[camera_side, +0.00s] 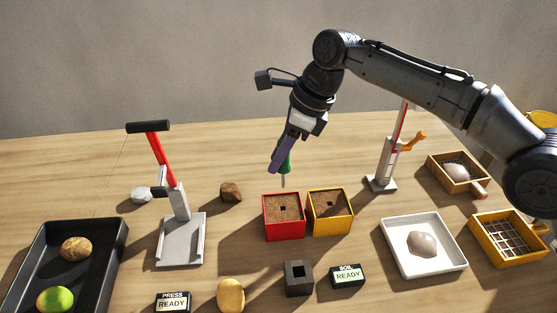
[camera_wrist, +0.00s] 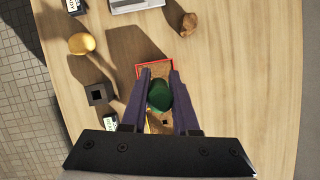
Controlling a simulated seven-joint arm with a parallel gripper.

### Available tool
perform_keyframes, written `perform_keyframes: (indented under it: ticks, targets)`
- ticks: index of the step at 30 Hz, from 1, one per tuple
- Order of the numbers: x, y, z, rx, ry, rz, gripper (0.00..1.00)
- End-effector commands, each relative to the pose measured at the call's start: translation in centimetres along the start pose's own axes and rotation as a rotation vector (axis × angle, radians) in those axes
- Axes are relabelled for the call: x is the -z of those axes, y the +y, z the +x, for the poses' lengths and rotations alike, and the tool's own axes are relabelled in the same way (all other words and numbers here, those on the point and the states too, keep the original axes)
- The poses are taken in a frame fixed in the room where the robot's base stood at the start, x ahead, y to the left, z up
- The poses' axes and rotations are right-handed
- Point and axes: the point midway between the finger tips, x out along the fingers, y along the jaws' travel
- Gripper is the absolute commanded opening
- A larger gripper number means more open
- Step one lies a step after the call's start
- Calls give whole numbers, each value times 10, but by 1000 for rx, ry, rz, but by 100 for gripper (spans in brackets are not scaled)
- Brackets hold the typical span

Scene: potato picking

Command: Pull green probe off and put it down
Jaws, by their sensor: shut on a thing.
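My gripper (camera_side: 277,166) has purple fingers and is shut on the green probe (camera_side: 286,163), which hangs roughly upright with its thin metal tip pointing down. The tip shows just above the back of the red box (camera_side: 284,232), which is full of brown soil with a dark square hole; it looks clear of the soil. In the wrist view the probe's green top (camera_wrist: 160,95) sits between the two fingers, hiding its lower part. The yellow box (camera_side: 331,228), also soil-filled with a dark hole, stands right beside the red one.
A black block with a square hole (camera_side: 299,279) and a SOIL READY sign (camera_side: 347,277) stand in front of the boxes. A yellow potato (camera_side: 231,296) lies nearby. A press (camera_side: 181,246) stands left, a white tray (camera_side: 455,264) right.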

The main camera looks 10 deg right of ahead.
Motion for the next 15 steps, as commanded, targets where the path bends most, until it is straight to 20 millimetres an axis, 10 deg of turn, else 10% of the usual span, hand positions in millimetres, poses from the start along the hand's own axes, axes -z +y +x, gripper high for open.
perform_keyframes:
  ticks: [15]
  targets:
    - [-4,0,-10,0,0,1,0]
